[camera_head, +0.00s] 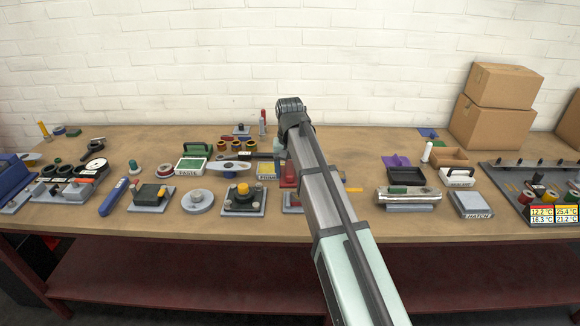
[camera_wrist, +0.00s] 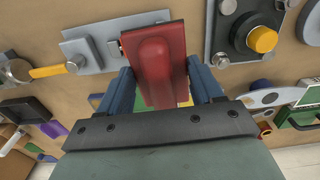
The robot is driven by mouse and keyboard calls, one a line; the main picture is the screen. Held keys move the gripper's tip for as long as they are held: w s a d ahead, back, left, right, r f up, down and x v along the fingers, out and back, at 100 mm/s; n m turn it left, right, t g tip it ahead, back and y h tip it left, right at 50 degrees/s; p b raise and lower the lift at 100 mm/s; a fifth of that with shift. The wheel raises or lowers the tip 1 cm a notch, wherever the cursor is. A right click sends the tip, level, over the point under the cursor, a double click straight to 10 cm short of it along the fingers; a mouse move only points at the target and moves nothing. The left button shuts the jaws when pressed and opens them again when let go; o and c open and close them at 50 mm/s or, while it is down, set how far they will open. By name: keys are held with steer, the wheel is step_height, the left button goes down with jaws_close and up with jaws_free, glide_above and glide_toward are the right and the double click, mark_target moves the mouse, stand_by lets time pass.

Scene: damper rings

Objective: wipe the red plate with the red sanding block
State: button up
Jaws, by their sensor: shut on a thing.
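The red sanding block (camera_wrist: 158,62) is between the two blue fingers of my gripper (camera_wrist: 160,72) in the wrist view. The fingers are shut on its sides. It has a raised, rounded grip on a flatter base. In the head view a red piece (camera_head: 289,174) shows left of my arm and seems to be this block. I cannot make out a separate red plate in either view; it may be hidden behind the block or my arm. I cannot tell whether the block touches anything below it.
A grey base with a yellow-handled clamp (camera_wrist: 52,71) lies beside the block. A grey fixture with a yellow cap (camera_head: 243,198) stands left of my arm. Cardboard boxes (camera_head: 492,128) stand at the back right.

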mark_target(291, 197)
steer(key=shift+f, duration=0.15)
steer(key=shift+f, duration=3.75)
steer(key=shift+d+f, duration=0.15)
steer(key=shift+d, duration=0.65)
steer(key=shift+c, duration=0.9)
steer(key=shift+d, duration=2.6)
steer(key=shift+a, duration=3.45)
steer(key=shift+d+r, duration=0.1)
steer(key=shift+r, duration=4)
steer(key=shift+f+m, duration=0.1)
steer(key=shift+m, duration=0.3)
